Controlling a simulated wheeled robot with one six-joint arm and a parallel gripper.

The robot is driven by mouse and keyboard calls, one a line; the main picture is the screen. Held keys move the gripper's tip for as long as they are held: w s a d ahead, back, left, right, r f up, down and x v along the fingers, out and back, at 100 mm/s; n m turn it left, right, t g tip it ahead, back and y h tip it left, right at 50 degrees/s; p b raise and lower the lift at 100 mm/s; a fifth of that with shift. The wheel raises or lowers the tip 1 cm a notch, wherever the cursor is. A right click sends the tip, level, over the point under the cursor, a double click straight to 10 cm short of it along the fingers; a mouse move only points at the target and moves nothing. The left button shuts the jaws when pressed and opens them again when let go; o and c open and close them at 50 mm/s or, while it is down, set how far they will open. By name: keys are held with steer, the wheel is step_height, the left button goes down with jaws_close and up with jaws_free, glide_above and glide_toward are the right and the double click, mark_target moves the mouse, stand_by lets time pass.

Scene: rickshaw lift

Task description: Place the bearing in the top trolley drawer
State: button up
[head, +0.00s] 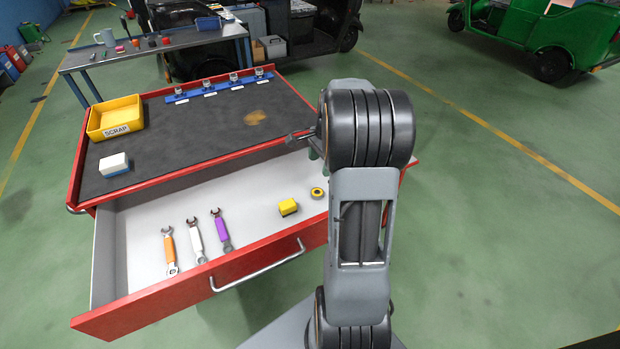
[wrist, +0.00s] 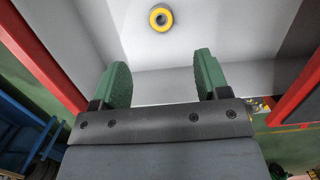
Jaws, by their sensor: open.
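The bearing, a yellow ring with a dark centre (head: 317,192), lies on the pale floor of the open top trolley drawer (head: 200,290), near its right end. In the wrist view the bearing (wrist: 160,18) is at the top edge, beyond the fingertips and apart from them. My gripper (wrist: 163,82) has two green fingers spread apart with nothing between them. In the head view my arm hides most of the gripper.
A yellow block (head: 288,207) lies just left of the bearing. Three wrenches, orange (head: 169,250), white (head: 196,240) and purple (head: 221,230), lie farther left. On the trolley top are a yellow SCRAP bin (head: 115,118), a white-and-blue block (head: 114,164) and a blue rail (head: 215,87).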

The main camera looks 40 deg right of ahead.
steer(key=s+a+r+n+t, duration=0.1)
steer(key=s+a+n, duration=0.3)
steer(key=a+n, duration=0.2)
steer(key=s+a+r+n+t+h, duration=0.1)
steer(key=s+a+n, duration=0.3)
steer(key=a, duration=0.5)
steer(key=s+a+r+n+t, duration=0.1)
steer(key=s+a+r+n, duration=0.2)
steer(key=a+n, duration=0.4)
steer(key=shift+s+a+r+n, duration=0.15)
steer(key=shift+s+n, duration=0.15)
steer(key=shift+n, duration=0.25)
steer(key=shift+s+a+r+n, duration=0.1)
steer(key=shift+s+n, duration=0.15)
steer(key=shift+n, duration=0.3)
steer(key=shift+d+h, duration=0.1)
steer(key=shift+h, duration=0.2)
steer(key=shift+r, duration=0.1)
step_height(320, 180, up, 6)
steer(key=p, duration=0.5)
steer(key=shift+r+p, duration=0.25)
steer(key=shift+p, duration=0.1)
steer(key=shift+s, duration=0.1)
